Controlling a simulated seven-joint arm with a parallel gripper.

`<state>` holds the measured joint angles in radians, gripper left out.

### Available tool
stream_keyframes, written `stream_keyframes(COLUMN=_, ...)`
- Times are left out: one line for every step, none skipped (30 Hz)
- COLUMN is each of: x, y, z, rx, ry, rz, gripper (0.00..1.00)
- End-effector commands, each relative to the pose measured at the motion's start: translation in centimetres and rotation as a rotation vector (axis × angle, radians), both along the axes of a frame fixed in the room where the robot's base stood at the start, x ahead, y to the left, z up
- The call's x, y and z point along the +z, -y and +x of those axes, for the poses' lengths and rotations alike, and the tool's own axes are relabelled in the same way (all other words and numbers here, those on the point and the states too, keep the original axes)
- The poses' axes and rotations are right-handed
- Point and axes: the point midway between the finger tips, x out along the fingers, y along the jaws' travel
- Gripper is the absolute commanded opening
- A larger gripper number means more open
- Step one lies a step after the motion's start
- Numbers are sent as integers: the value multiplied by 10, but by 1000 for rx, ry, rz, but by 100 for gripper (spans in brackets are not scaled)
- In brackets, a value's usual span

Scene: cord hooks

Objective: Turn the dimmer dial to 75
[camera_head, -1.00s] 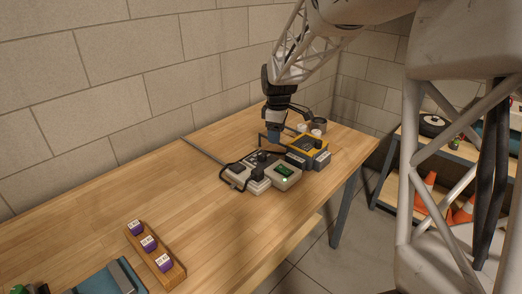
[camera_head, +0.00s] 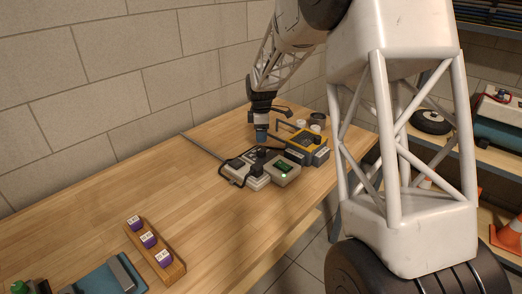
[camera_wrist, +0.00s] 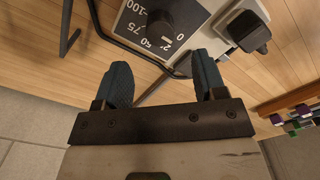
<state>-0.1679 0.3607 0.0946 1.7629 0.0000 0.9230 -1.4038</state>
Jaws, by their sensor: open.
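The dimmer dial (camera_wrist: 160,28) is a black round knob on a dark panel with white marks from 0 to 100, at the top of the wrist view. I cannot make out where its pointer stands. In the head view the knob (camera_head: 262,152) is small, behind the power strip. My gripper (camera_wrist: 160,62) is open, its two blue-grey fingers apart and empty. In the wrist view the dial lies just beyond the fingertips, between their lines. In the head view my gripper (camera_head: 261,136) hangs pointing down, close above and behind the knob.
A power strip (camera_wrist: 236,22) with a black plug (camera_wrist: 251,31) sits beside the dial panel. A box with a green light (camera_head: 284,170) and a yellow device (camera_head: 308,145) stand to the right. A black cord loops nearby. The left bench (camera_head: 90,195) is mostly clear.

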Motion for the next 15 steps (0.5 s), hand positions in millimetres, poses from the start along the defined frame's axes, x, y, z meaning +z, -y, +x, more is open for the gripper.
stream_keyframes(x=0, y=0, z=0, rx=0, ry=0, rz=0, gripper=64)
stream_keyframes(x=0, y=0, z=0, rx=0, ry=0, rz=0, gripper=64)
stream_keyframes(x=-1, y=0, z=0, rx=0, ry=0, rz=0, gripper=64)
stream_keyframes(x=-1, y=0, z=0, rx=0, ry=0, rz=0, gripper=64)
stream_keyframes(x=-2, y=0, z=0, rx=0, ry=-1, rz=0, gripper=64)
stream_keyframes(x=-4, y=0, z=0, rx=0, ry=-1, rz=0, gripper=64)
stream_keyframes(x=-5, y=0, z=0, rx=-1, ry=-1, rz=0, gripper=64)
stream_keyframes(x=-7, y=0, z=0, rx=-1, ry=-1, rz=0, gripper=64)
stream_keyframes(x=-10, y=0, z=0, rx=-1, ry=-1, rz=0, gripper=64)
stream_keyframes(x=-12, y=0, z=0, rx=-1, ry=-1, rz=0, gripper=64)
stream_keyframes(x=-15, y=0, z=0, rx=-1, ry=-2, rz=0, gripper=64)
stream_keyframes(x=-19, y=0, z=0, rx=-1, ry=-2, rz=0, gripper=64)
stream_keyframes(x=-22, y=0, z=-1, rx=-1, ry=-3, rz=-1, gripper=64)
stream_keyframes(x=-26, y=0, z=-1, rx=-1, ry=-3, rz=-1, gripper=64)
stream_keyframes(x=-30, y=0, z=-1, rx=-1, ry=-3, rz=-1, gripper=64)
